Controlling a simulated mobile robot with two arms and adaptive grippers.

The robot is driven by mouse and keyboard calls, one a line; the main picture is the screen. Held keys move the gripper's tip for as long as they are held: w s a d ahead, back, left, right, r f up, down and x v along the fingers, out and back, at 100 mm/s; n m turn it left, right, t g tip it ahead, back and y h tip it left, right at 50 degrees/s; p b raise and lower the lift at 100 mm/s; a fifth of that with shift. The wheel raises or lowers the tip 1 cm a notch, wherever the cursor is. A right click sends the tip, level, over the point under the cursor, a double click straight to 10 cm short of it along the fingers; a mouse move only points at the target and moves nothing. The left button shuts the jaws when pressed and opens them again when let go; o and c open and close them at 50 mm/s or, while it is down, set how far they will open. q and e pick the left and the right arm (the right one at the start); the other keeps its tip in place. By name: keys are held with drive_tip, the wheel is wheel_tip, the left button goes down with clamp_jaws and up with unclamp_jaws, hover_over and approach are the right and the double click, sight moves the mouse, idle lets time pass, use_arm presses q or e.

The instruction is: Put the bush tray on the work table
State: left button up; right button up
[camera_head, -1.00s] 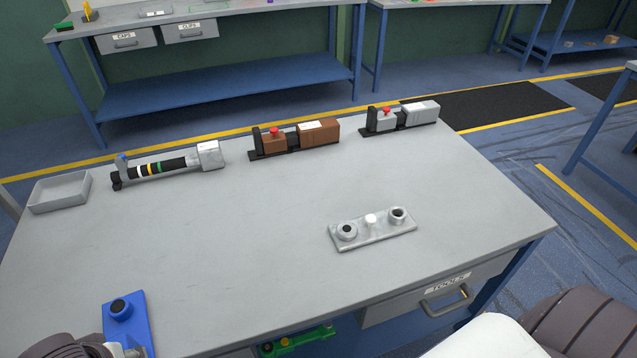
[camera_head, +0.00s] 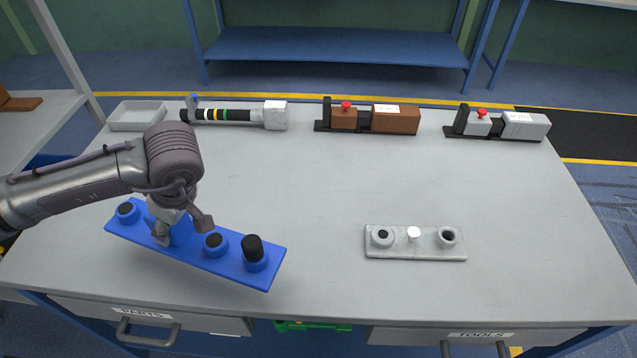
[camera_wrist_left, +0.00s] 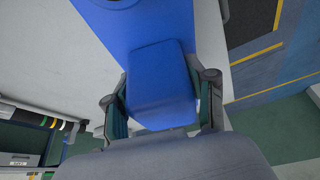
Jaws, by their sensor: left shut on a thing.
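The bush tray is taken to be the long blue tray (camera_head: 225,262) with several round blue holders, at the left front of the work table (camera_head: 310,190). Black pieces sit in its holders, and one at the right end stands taller. My left gripper (camera_head: 180,228) is shut on the blue block in the tray's middle. The left wrist view shows the fingers on both sides of that blue block (camera_wrist_left: 160,85). The tray is over the table top; whether it touches the top I cannot tell. My right gripper is not in view.
A grey fixture (camera_head: 415,255) with two sockets and a white knob lies at the right front. A grey bin (camera_head: 138,117), a striped tool (camera_head: 230,116), a brown device (camera_head: 395,119) and a grey device (camera_head: 525,126) line the back. The table's middle is clear.

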use_arm(q)
drive_tip(key=r+n, duration=0.1)
drive_tip(key=a+r+n+g, duration=0.1)
drive_tip(key=shift+r+n, duration=0.15)
drive_tip(key=shift+n, duration=0.15)
drive_tip(key=shift+a+r+n, duration=0.1)
drive_tip(key=shift+r+n, duration=0.2)
drive_tip(key=shift+w+a+f, duration=0.15)
drive_tip(key=shift+w+f, duration=0.05)
drive_tip(key=w+a+f, duration=0.1)
drive_tip(key=w+f, duration=0.1)
drive_tip(key=w, duration=0.1)
drive_tip(key=w+a+f, duration=0.2)
drive_tip(key=w, duration=0.1)
drive_tip(key=w+a+f+p, duration=0.1)
drive_tip(key=w+f, duration=0.1)
drive_tip(key=w, duration=0.2)
drive_tip(key=shift+a+f, duration=0.35)
drive_tip(key=shift+a, duration=0.05)
wheel_tip(320, 180, down, 4)
drive_tip(key=shift+r+p, duration=0.15)
drive_tip(key=shift+p, duration=0.15)
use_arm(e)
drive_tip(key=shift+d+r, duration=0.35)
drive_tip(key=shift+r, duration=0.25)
use_arm(q)
drive_tip(key=shift+f, duration=0.25)
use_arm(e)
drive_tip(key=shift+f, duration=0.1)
